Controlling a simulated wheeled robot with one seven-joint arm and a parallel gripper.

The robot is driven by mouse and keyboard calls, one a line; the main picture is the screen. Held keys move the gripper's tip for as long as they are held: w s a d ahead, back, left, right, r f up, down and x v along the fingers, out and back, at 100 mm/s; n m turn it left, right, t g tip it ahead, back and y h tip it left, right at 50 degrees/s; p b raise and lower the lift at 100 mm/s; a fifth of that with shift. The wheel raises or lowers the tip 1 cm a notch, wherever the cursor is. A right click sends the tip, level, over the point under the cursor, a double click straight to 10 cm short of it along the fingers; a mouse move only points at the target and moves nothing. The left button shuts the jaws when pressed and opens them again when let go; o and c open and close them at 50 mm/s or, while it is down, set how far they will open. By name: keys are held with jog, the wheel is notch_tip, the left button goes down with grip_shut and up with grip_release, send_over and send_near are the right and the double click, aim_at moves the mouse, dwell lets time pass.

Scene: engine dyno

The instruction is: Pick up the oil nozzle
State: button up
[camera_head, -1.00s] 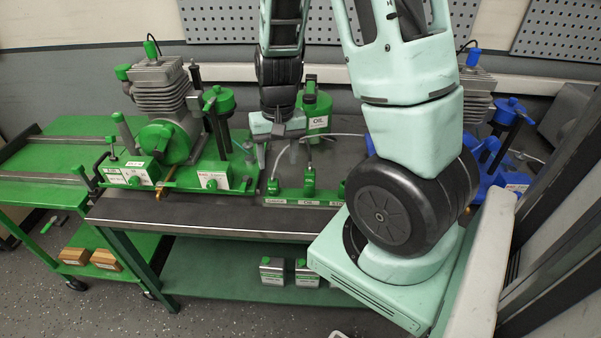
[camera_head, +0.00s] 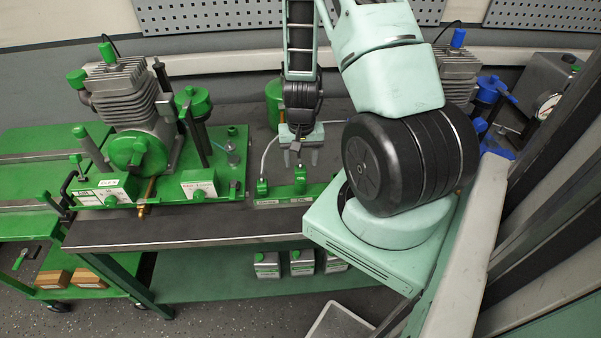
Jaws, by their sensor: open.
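A green nozzle rack (camera_head: 283,202) stands at the front edge of the dark bench. Its middle nozzle (camera_head: 300,180), green and upright, appears to be the oil nozzle; its label is too small to read now. A similar green nozzle (camera_head: 262,187) with a pale hose stands to its left. My gripper (camera_head: 300,160) points down above and slightly behind the middle nozzle, in line with it. Its two pale fingers are apart with nothing seen between them. The nozzle top shows just below the fingertips. My arm hides the rack's right end.
A green engine rig (camera_head: 140,140) stands left on the bench. A green oil can (camera_head: 274,100) is behind my gripper, partly hidden. A blue rig (camera_head: 480,100) is at the right behind my arm. Metal cans (camera_head: 301,263) sit on the lower shelf. The bench's front left strip is clear.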

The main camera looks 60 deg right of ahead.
aim_at(300, 165)
jog(key=shift+w+d+f+p, duration=0.1)
jog(key=shift+f+p, duration=0.5)
jog(key=shift+f, duration=0.85)
jog(key=shift+w+f+p, duration=0.1)
jog(key=shift+f+p, duration=0.5)
jog(key=shift+f, duration=0.85)
jog(key=c, duration=1.1)
